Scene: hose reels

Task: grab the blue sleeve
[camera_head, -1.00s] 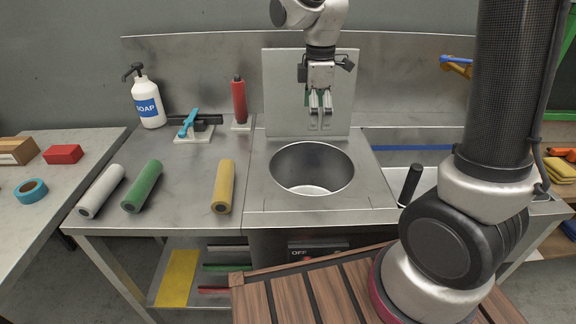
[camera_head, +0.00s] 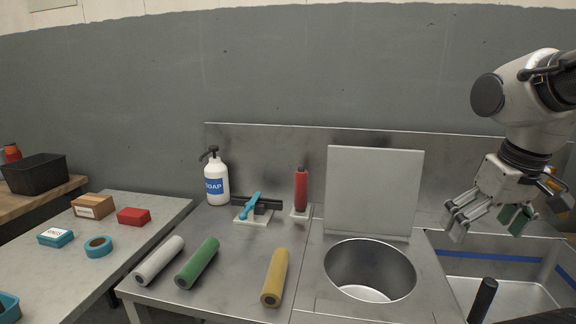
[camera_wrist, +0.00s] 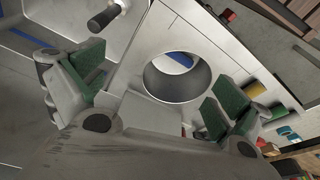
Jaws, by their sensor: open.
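My gripper (camera_head: 488,218) is open and empty, tilted, above the sink at the right in the head view. In the wrist view, its green-padded fingers (camera_wrist: 155,95) are spread wide on either side. No blue sleeve shows clearly in the head view. In the wrist view, a blue patch (camera_wrist: 181,58) shows inside the round basin (camera_wrist: 155,82); I cannot tell whether it is the sleeve. A white sleeve (camera_head: 160,261), a green sleeve (camera_head: 198,263) and a yellow sleeve (camera_head: 275,278) lie on the counter. A red sleeve (camera_head: 301,190) stands upright behind them.
The round basin (camera_head: 330,262) is left of my gripper, with an upright panel (camera_head: 375,190) behind it. A black handle (camera_head: 483,298) stands by the sink (camera_head: 450,268). A soap bottle (camera_head: 215,180) and a light-blue tool (camera_head: 250,205) stand at the counter's back.

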